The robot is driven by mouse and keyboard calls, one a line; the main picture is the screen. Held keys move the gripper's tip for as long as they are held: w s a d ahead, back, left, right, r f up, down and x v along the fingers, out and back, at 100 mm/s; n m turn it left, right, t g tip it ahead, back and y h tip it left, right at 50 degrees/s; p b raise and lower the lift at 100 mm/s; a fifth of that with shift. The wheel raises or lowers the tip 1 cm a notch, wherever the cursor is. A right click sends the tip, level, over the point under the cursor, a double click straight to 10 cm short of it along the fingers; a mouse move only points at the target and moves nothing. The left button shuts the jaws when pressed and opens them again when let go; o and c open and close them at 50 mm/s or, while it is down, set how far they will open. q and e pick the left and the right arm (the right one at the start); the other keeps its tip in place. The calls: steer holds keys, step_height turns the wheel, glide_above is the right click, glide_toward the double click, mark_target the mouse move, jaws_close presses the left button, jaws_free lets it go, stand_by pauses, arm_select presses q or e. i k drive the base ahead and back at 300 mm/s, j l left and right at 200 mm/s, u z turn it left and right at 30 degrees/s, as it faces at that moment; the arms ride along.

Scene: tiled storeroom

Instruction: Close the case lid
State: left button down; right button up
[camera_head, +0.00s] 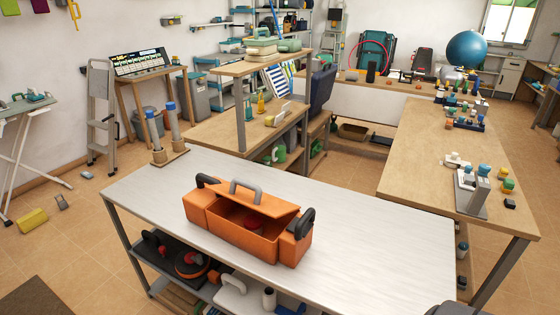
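An orange case (268,243) with black ends stands on the white table, left of its middle. Its orange lid (250,201), with a grey handle on top, is raised at the front and tilted, leaving an open gap. Black parts stand at the case's left and right ends. Neither of my grippers is in view, and nothing is seen touching the case or lid.
The white table (380,235) is clear right of the case. A wooden stand with two blue-topped grey cylinders (171,125) is at its back left corner. A wooden table with small objects (430,150) stands at right.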

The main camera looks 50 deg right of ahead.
mark_target(250, 195)
steer(key=i+z, duration=0.15)
steer(key=z, duration=0.25)
steer(key=i+z, duration=0.2)
steer(key=z, duration=0.2)
steer(key=i+j+z, duration=0.1)
steer(key=z, duration=0.3)
steer(key=i+j+z, duration=0.2)
steer(key=z, duration=0.2)
steer(key=i+j+z, duration=0.1)
steer(key=z, duration=0.3)
